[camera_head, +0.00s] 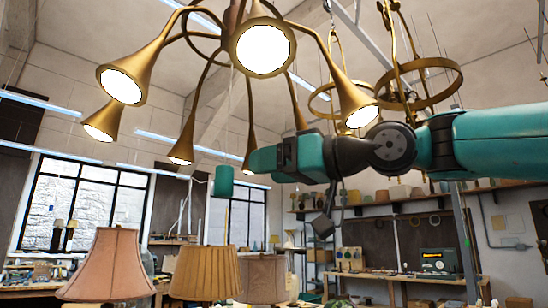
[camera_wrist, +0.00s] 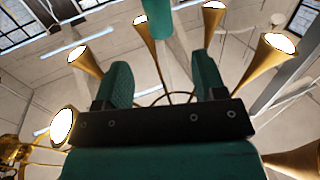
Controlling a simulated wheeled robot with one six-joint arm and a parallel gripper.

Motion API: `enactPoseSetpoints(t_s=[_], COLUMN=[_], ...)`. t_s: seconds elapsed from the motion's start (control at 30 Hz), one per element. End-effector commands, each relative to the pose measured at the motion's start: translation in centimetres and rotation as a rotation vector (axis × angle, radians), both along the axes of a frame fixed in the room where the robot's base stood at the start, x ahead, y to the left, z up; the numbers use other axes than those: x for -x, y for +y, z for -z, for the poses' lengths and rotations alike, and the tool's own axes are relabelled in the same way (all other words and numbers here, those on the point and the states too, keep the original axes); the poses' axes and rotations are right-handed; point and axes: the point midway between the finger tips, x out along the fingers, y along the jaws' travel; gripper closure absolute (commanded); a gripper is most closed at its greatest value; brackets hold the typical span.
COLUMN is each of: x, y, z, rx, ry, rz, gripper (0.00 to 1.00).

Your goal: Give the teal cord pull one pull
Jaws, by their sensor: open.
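The teal cord pull (camera_head: 223,181) is a small upright cylinder hanging below the brass chandelier (camera_head: 147,69) in the head view. In the wrist view the teal pull (camera_wrist: 162,22) shows at the top centre, beyond the fingers and in line with the gap between them. My gripper (camera_head: 262,161) reaches in from the right, a little to the right of the pull and apart from it. Its two teal fingers (camera_wrist: 163,78) are open with nothing between them. The chandelier's lamps are lit.
Brass lamp horns hang around and above my gripper, one lit horn (camera_head: 354,100) close above my arm. A second brass ring fixture (camera_head: 422,85) hangs at upper right. Several lampshades, including a pink one (camera_head: 108,265), stand below. Open air lies between gripper and pull.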

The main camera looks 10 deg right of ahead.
Motion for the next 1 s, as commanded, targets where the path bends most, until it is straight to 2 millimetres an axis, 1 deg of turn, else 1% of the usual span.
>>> enactPoseSetpoints(t_s=[0.17,0.4,0.6,0.8,1.0], x=[-1.2,-4.2,-6.2,-7.1,-7.2], y=[1.8,5.6,8.1,9.2,9.3], z=[-0.3,-0.5,-0.4,-0.1,0.0], rx=[-0.003,-0.001,0.000,0.000,0.000], ry=[0.000,0.001,0.000,0.000,-0.001], rz=[-0.007,-0.006,-0.003,-0.001,0.000], gripper=[0.36,0.36,0.36,0.36,0.36])
